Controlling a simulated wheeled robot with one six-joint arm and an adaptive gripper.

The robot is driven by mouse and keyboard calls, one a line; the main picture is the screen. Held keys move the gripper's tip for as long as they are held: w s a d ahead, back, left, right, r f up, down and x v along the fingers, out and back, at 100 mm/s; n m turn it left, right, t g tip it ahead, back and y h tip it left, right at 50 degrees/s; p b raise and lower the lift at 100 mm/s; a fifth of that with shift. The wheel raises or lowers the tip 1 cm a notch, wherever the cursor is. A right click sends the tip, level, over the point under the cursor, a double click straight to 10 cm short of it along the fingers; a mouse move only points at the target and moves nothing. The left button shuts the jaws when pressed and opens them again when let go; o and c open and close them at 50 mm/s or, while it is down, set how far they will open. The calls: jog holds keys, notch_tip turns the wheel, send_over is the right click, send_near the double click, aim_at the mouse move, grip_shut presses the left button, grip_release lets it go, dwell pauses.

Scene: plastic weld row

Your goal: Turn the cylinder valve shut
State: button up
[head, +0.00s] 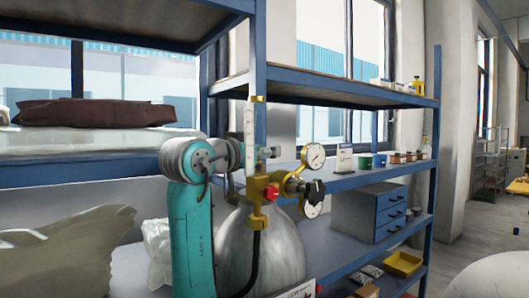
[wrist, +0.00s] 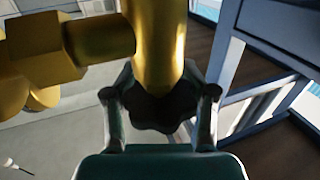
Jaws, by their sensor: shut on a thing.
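The pale grey gas cylinder (head: 268,250) stands upright in front of the shelves, with a brass valve and regulator body (head: 262,187) on top. In the wrist view, a dark lobed handwheel (wrist: 160,108) sits at the end of the brass valve stem (wrist: 158,45). My gripper (wrist: 160,100) has one finger on each side of the handwheel and is shut on it. In the head view, my teal and grey arm stands left of the valve, and the fingers and handwheel cannot be made out clearly there.
Two round gauges (head: 314,156), a black regulator knob (head: 315,190) and a black hose (head: 255,262) crowd the valve. Blue shelving (head: 350,92) stands behind, with a drawer box (head: 368,215) and a yellow tray (head: 403,264). A beige sack (head: 65,255) lies at left. Open floor shows at right.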

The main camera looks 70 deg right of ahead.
jog(key=shift+g, duration=0.3)
jog(key=shift+s+a+m+g+y, duration=0.15)
jog(key=shift+m+g+y, duration=0.55)
jog(key=shift+m+g, duration=0.4)
jog(key=shift+s+a+m+g+y, duration=0.15)
jog(key=shift+m+g+y, duration=0.65)
jog(key=shift+g, duration=0.55)
jog(key=shift+s+a+m+g+y, duration=0.15)
jog(key=shift+m+g+y, duration=0.45)
jog(key=shift+m+g, duration=0.55)
jog(key=o, duration=1)
jog(key=shift+g, duration=0.4)
jog(key=v, duration=1.2)
jog(key=shift+r, duration=0.15)
